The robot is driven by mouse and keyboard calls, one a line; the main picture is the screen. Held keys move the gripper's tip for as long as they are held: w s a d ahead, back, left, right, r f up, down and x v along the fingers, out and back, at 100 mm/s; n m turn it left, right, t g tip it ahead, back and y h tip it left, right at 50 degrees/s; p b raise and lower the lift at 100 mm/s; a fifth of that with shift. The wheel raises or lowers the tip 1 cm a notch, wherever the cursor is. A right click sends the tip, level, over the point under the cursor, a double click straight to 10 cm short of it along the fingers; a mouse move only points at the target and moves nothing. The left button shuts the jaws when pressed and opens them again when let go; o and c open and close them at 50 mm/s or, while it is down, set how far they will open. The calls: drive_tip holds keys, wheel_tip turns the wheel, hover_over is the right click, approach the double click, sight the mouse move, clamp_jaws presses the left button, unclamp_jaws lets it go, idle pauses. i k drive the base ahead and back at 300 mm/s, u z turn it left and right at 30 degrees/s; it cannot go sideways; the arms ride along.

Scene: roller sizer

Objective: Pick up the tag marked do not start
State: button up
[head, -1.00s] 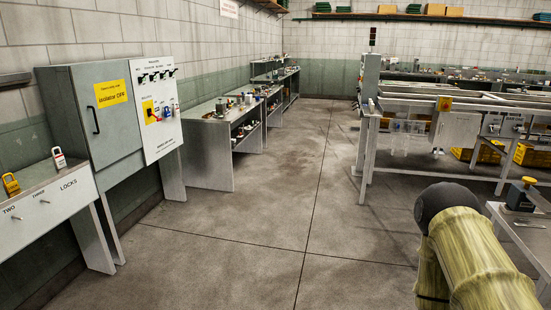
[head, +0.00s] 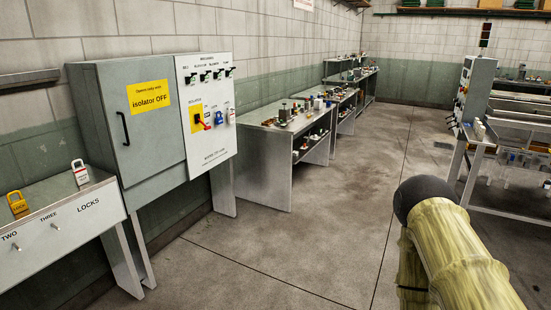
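I cannot make out a tag marked do not start in the head view. A red and a blue item hang by the yellow isolator plate (head: 197,119) on the white panel of the grey cabinet, too small to read. A white and red padlock (head: 80,172) and a yellow padlock (head: 17,203) stand on the lock shelf (head: 62,222) at the left. Part of my arm shows at the lower right. My gripper is not in view.
The grey cabinet (head: 148,135) with a yellow isolator OFF sign stands against the left wall. Cluttered benches (head: 264,165) run along the wall behind it. A machine frame (head: 510,208) is at the right. The floor between is clear.

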sight(231, 116)
drive_tip(key=u, duration=0.3)
drive_tip(key=i, duration=1.9)
drive_tip(key=u, duration=0.3)
drive_tip(key=i, duration=2.15)
drive_tip(key=z, duration=0.1)
